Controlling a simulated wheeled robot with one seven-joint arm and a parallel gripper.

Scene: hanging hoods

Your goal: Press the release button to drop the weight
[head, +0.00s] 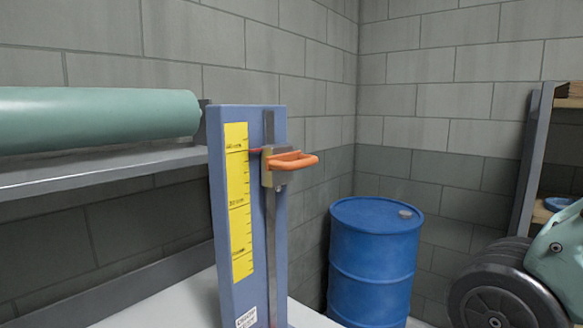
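A blue upright drop stand (260,220) stands on a white surface (200,300) in the middle of the head view. It carries a yellow scale (238,200) and a grey vertical rail (271,230). A grey and yellow block (268,168), which looks like the weight, sits on the rail near the top. An orange handle (293,161) sticks out from the block to the right. A thin red pointer lies level with the scale's upper marks. I cannot make out a release button for certain. The foot of the stand is cut off by the frame. My gripper does not show.
A teal cylinder (100,118) lies on a grey shelf (110,165) to the left. A blue barrel (375,260) stands in the corner behind the stand. A teal machine (553,250) with black wheels (500,295) and a rack (532,160) are at the right.

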